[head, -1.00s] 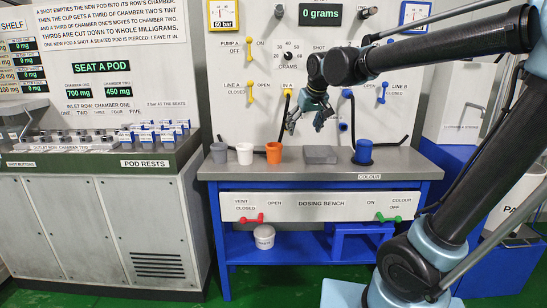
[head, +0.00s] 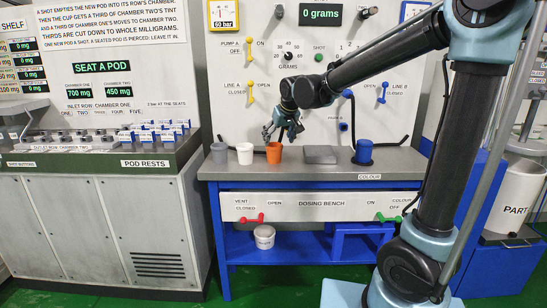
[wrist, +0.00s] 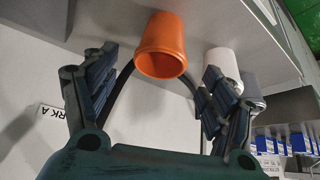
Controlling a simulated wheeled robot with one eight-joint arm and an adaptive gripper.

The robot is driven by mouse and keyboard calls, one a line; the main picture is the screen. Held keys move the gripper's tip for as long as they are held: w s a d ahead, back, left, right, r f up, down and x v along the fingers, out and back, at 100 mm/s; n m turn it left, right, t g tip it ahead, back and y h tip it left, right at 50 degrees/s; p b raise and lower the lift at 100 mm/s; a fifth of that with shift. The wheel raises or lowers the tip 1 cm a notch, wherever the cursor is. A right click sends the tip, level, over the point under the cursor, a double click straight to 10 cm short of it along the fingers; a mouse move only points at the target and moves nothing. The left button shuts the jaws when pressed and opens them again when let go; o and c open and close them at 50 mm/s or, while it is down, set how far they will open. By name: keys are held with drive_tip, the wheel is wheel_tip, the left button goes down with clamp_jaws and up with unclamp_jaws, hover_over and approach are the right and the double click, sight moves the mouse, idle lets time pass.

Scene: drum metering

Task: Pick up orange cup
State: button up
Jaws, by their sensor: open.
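The orange cup (head: 274,153) stands upright on the grey bench top, to the right of a white cup (head: 245,153). In the wrist view the orange cup (wrist: 163,45) shows beyond and between the spread fingers of my gripper (wrist: 150,100). The fingers are open and do not appear to touch the cup. The white cup (wrist: 222,65) shows behind the right finger.
A grey cup (head: 220,153) stands left of the white cup. A grey block (head: 320,154) and a blue cup (head: 364,151) stand to the right on the bench (head: 300,173). The panel (head: 340,70) with its levers and hoses rises close behind.

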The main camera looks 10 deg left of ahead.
sight(274, 153)
drive_tip(key=shift+x, duration=3.55)
drive_tip(key=shift+a+r, duration=0.15)
drive_tip(key=shift+a, duration=0.05)
drive_tip(key=c, duration=1.2)
